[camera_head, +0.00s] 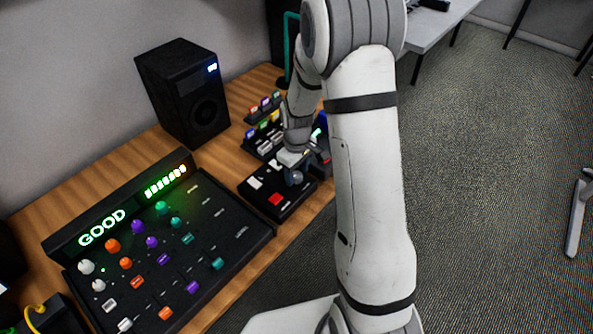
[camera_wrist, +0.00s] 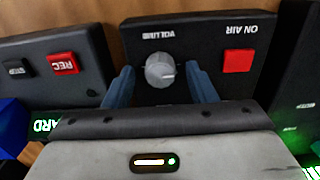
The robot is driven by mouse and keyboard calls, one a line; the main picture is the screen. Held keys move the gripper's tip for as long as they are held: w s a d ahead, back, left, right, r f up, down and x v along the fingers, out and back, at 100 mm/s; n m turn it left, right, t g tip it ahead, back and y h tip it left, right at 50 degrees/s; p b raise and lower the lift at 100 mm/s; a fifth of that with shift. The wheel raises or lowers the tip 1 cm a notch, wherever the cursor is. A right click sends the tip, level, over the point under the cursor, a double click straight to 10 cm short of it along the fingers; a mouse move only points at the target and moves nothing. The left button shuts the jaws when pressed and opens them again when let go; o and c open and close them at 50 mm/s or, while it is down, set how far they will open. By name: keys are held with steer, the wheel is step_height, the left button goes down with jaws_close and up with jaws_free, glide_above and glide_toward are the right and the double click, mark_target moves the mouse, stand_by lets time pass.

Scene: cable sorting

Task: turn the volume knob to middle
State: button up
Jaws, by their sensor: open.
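The volume knob (camera_wrist: 160,70) is a round grey dial on a black panel (camera_wrist: 205,34) in the wrist view. A pale pointer mark on it points to the right in that view. The upside-down volume label is beside it. My gripper (camera_wrist: 159,75) is open, with one blue-grey finger on each side of the knob and a visible gap to each. In the head view my gripper (camera_head: 294,168) is low over the black box (camera_head: 262,208), and the knob is mostly hidden there.
A red ON AIR button (camera_wrist: 238,61) is right of the knob. A panel with a red REC button (camera_wrist: 63,63) is on the left. The head view shows a mixer (camera_head: 215,262) with a lit GOOD display, a speaker (camera_head: 190,95), and a rack of coloured plugs (camera_head: 264,120).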

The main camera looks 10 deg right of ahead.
steer(key=shift+c, duration=0.3)
steer(key=c, duration=0.9)
steer(key=shift+m, duration=0.3)
steer(key=m+b, duration=0.1)
steer(key=m, duration=0.2)
steer(key=m+b, duration=0.1)
steer(key=m, duration=0.4)
steer(key=m+b, duration=0.1)
steer(key=m, duration=0.3)
steer(key=shift+m, duration=0.3)
steer(key=shift+m+b, duration=0.4)
steer(key=shift+m, duration=1.9)
